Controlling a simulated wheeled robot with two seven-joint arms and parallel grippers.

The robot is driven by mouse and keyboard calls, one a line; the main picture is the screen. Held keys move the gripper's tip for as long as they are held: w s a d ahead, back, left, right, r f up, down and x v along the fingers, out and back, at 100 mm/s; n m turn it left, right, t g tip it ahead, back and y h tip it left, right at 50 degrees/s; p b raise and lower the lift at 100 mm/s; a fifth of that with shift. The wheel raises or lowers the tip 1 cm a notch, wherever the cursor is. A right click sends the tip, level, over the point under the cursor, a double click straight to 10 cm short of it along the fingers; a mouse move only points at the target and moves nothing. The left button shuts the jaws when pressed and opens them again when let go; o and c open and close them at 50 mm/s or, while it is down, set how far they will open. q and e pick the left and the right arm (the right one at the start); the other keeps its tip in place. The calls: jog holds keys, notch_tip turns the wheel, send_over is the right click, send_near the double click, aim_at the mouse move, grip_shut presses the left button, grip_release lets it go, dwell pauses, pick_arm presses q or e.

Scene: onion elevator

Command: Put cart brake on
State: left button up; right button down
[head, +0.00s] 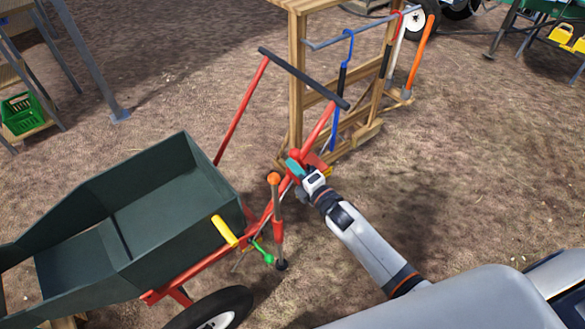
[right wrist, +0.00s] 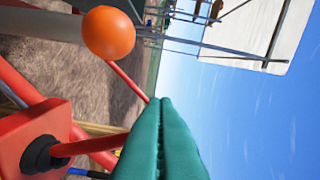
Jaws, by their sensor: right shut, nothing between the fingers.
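The cart (head: 165,215) has a dark green tub, a red frame, a black push bar (head: 303,77) and a black wheel (head: 215,312). A lever with an orange ball knob (head: 273,178) stands upright on its frame. A yellow handle (head: 224,231) and a green knob (head: 268,257) sit lower. I cannot tell which is the brake. My right gripper (head: 293,167), with teal fingers, is shut and empty, just right of and above the orange knob. In the right wrist view the shut fingers (right wrist: 160,140) are apart from the orange knob (right wrist: 109,33). My left gripper is out of view.
A red block (right wrist: 38,135) with a black boot and red rod is close to my fingers. A wooden rack (head: 296,80) with hanging tools, including an orange-handled one (head: 420,52), stands behind the cart. Bare ground is open at right. A green basket (head: 22,113) is at far left.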

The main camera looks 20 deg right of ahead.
jog(key=shift+w+d+r+m+p, duration=0.3)
jog(key=shift+d+r+m+p, duration=0.2)
jog(key=shift+d+r+m, duration=0.25)
jog(key=w+d+m, duration=0.3)
jog(key=d+m, duration=0.3)
jog(key=d, duration=0.3)
jog(key=shift+w+r+m, duration=0.15)
jog(key=shift+r+m, duration=0.1)
jog(key=shift+m, duration=0.1)
jog(key=shift+d, duration=0.2)
